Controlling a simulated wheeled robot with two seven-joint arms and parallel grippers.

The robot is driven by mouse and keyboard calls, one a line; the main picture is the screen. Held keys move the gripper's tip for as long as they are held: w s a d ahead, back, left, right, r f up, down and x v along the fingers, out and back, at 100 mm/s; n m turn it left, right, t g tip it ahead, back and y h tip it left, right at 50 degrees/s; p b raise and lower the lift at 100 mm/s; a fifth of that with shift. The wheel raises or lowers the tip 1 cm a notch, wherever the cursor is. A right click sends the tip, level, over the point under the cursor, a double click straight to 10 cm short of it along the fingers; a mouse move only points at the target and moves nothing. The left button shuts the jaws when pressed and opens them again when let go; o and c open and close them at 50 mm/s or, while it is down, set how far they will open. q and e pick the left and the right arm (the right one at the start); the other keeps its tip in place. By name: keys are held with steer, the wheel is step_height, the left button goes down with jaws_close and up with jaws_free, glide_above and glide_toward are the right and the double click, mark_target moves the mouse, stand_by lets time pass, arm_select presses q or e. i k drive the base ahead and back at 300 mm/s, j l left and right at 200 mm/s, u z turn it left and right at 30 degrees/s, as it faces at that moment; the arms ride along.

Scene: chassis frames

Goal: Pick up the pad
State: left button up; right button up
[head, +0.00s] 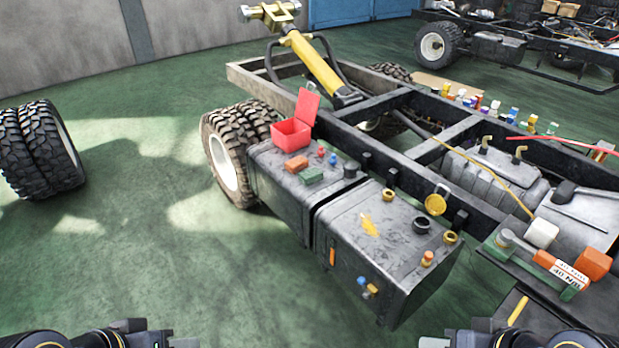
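A small flat green block (310,175), which may be the pad, lies on top of the left dark tank (290,205). An orange-brown block (296,163) lies just behind it, and I cannot tell for certain which of the two is the pad. My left gripper (184,343) shows only partly at the bottom edge, left of the tanks and well short of them. My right gripper (434,343) is also cut off by the bottom edge, in front of the right tank. Neither gripper touches the blocks, and their finger gaps are hard to see.
An open red box (292,134) stands behind the blocks, with small red and blue items and a dark cap beside them. The right tank (375,245) carries caps and a yellow item. A truck wheel (225,160) stands left.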

mark_target(308, 177)
steer(key=i+j, duration=0.25)
steer(key=i, duration=0.25)
steer(key=i+j, duration=0.25)
steer(key=i, duration=0.2)
steer(key=i+j, duration=0.3)
steer(key=i, duration=0.2)
steer(key=i+j, duration=0.25)
steer(key=i, duration=0.2)
steer(key=i+j+z, duration=0.1)
steer(key=i+j, duration=0.15)
steer(key=i, duration=0.25)
